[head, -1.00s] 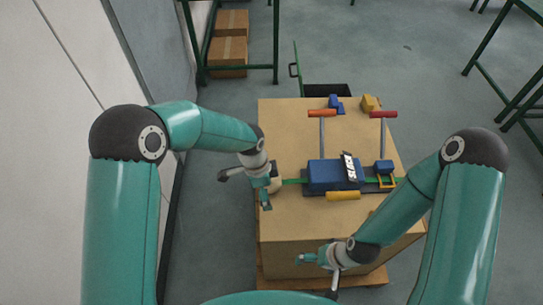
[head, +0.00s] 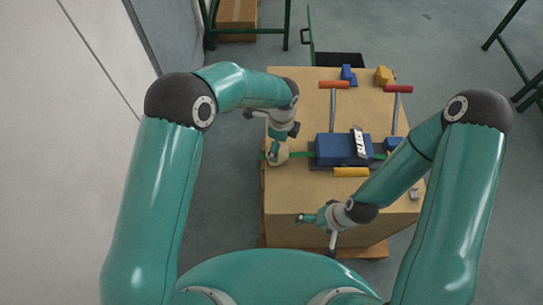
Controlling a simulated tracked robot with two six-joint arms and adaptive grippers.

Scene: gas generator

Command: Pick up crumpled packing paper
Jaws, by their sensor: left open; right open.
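A small beige crumpled lump, which looks like the packing paper (head: 282,156), lies near the left edge of the large cardboard box top (head: 300,195) in the head view. My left gripper (head: 275,153) is open and points down right at the lump. One finger overlaps its left part in the picture, so I cannot tell whether they touch. My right gripper (head: 314,224) is open and empty at the box's near side, well away from the lump.
A blue block-shaped device (head: 338,149) sits right of the lump, with a green strip beside it. A yellow handle (head: 351,172), an orange-handled T-bar (head: 333,86) and a red-handled one (head: 398,89) are near it. A small grey piece (head: 415,194) lies at right.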

